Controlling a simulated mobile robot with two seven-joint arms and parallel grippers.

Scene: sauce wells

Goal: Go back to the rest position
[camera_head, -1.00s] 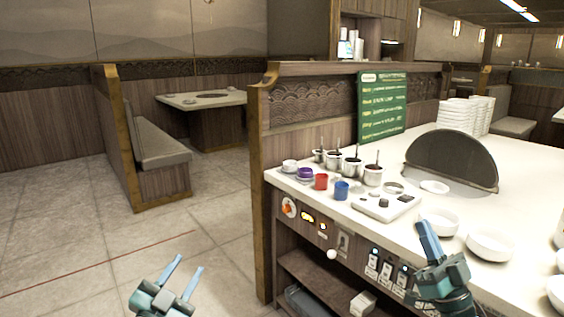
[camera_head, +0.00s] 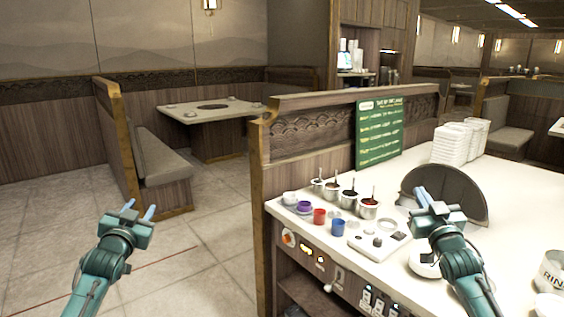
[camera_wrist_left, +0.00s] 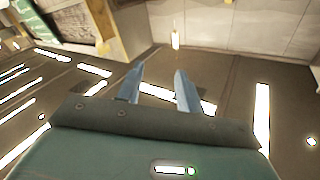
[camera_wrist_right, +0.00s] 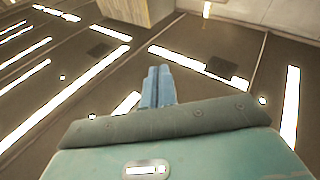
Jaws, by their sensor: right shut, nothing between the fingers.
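My left gripper (camera_head: 139,211) is raised over the floor, left of the counter, with its fingers pointing up and away. In the left wrist view its two blue fingers (camera_wrist_left: 160,88) stand apart with nothing between them, and the ceiling lights show behind. My right gripper (camera_head: 423,198) is raised in front of the counter's right part, covering some of the dark round panel. In the right wrist view its fingers (camera_wrist_right: 158,87) are together and hold nothing. Both wrist cameras look up toward the ceiling.
The white counter (camera_head: 470,187) holds sauce pots (camera_head: 349,200), a red cup (camera_head: 319,216), a blue cup (camera_head: 338,227), a small control box (camera_head: 379,241) and stacked white dishes (camera_head: 455,143). A green menu board (camera_head: 379,133) stands at its back. The floor (camera_head: 205,245) at left is clear.

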